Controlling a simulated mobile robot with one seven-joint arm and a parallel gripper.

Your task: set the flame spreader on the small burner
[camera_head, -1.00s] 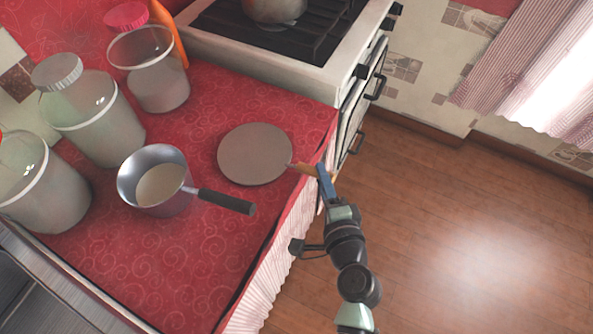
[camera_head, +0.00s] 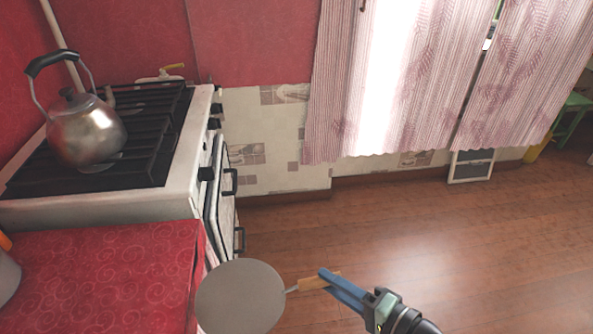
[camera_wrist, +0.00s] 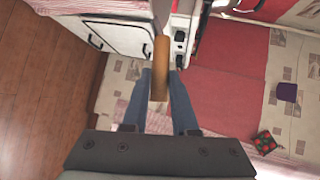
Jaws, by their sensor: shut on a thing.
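The flame spreader (camera_head: 240,298) is a flat grey disc with a wooden handle. My gripper (camera_head: 325,279) is shut on its handle and holds it in the air beside the counter's right edge, in front of the stove. In the wrist view the wooden handle (camera_wrist: 160,70) lies between my blue fingers, and only a little of the spreader's metal shows at the top edge. The stove (camera_head: 185,165) has a dark grate (camera_head: 145,135) over its top. The small burner cannot be made out under the grate.
The red-covered counter (camera_head: 100,280) adjoins the stove's near side. Oven handles and knobs (camera_head: 206,174) stick out from the stove's right side. The floor (camera_head: 400,230) at right is clear.

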